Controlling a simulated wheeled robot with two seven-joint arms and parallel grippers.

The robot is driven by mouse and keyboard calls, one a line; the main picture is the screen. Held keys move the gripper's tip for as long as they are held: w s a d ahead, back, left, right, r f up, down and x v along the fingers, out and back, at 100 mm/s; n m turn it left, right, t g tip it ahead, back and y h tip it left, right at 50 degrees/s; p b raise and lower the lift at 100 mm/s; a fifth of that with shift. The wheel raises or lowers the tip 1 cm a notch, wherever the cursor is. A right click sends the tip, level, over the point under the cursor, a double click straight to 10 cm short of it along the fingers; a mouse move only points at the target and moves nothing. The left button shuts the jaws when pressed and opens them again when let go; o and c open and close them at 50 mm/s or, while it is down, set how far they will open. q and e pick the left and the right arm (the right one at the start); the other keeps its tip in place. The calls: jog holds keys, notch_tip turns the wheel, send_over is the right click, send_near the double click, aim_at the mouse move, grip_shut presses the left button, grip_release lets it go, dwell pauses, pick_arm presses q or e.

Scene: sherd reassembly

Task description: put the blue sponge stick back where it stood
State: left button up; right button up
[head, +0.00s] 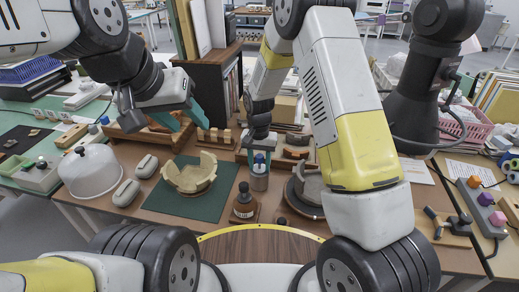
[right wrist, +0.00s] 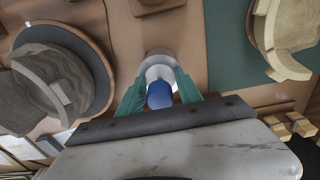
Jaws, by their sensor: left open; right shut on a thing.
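The blue sponge stick (head: 259,159) is between the teal fingers of my right gripper (head: 259,157), which is shut on it. In the right wrist view, its round blue end (right wrist: 159,95) shows between the fingertips (right wrist: 159,92). A grey metal cup (head: 259,183) stands directly below; its pale rim also shows in the right wrist view (right wrist: 157,60). The stick's lower part is hidden, and I cannot tell how deep it reaches into the cup. My left gripper (head: 183,116) is open and empty, above the back left of the table.
A broken tan pot (head: 189,178) sits on a dark green mat (head: 208,207) left of the cup. A brown bottle (head: 244,204) stands close in front. A grey vessel (head: 312,187) on a round stand is close right. A clear dome (head: 90,171) stands far left.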

jog(key=o, duration=1.1)
jog(key=shift+c, duration=0.2)
jog(key=shift+r, duration=4)
jog(key=s+d+r+t+y, duration=0.1)
jog(key=s+d+r, duration=0.2)
jog(key=r, duration=0.3)
jog(key=s+d+r+n+t, duration=0.1)
jog(key=s+d+r, duration=0.2)
jog(key=r, duration=0.3)
jog(key=s+d+r+t+y, duration=0.1)
jog(key=s+d+r, duration=0.2)
jog(key=r, duration=0.3)
jog(key=s+d+r+n+t, duration=0.1)
jog(key=s+d+r, duration=0.1)
jog(key=s, duration=0.5)
jog(key=s+d+r+t, duration=0.2)
jog(key=s+d+r, duration=0.1)
jog(key=s, duration=0.4)
jog(key=shift+r+n, duration=0.4)
jog(key=shift+r, duration=0.15)
